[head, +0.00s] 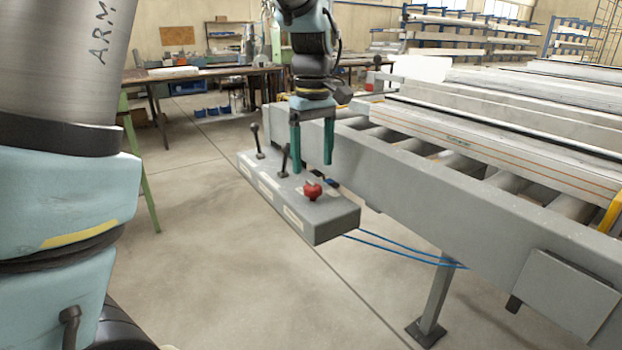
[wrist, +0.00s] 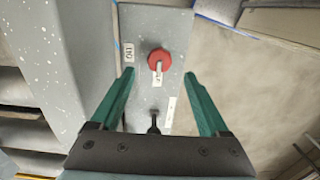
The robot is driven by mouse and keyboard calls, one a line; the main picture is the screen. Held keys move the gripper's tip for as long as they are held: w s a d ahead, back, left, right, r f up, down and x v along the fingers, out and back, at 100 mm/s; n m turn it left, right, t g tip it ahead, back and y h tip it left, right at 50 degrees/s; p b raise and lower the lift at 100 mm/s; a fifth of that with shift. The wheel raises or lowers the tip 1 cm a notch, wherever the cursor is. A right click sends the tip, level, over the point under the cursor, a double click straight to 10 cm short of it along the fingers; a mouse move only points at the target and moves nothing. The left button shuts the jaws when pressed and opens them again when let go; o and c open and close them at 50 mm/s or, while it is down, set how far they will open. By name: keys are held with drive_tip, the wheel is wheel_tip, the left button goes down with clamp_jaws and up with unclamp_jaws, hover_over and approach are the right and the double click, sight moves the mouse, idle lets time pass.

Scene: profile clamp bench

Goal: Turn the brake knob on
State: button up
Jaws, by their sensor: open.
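The brake knob (head: 313,190) is red and sits on top of a grey control box (head: 333,222), near the box's front end. In the wrist view the red knob (wrist: 159,60) lies ahead of the fingertips, about midway between them, with a pale bar or pointer on its lower side. A small white label marked "ON" (wrist: 129,52) is to its left, and another label is below it. My gripper (head: 312,166) has green fingers, is open and empty, and points down above the box, behind the knob in the head view. The fingers (wrist: 159,78) are apart from the knob.
Two black levers (head: 284,160) (head: 257,142) stand on the same box behind the knob. A roller conveyor (head: 420,180) with long profiles runs along the right side. Blue hoses (head: 400,250) hang below it. The floor in front of the box is clear.

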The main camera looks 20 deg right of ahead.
sight(312, 184)
drive_tip(key=shift+f, duration=2.65)
clamp_jaws()
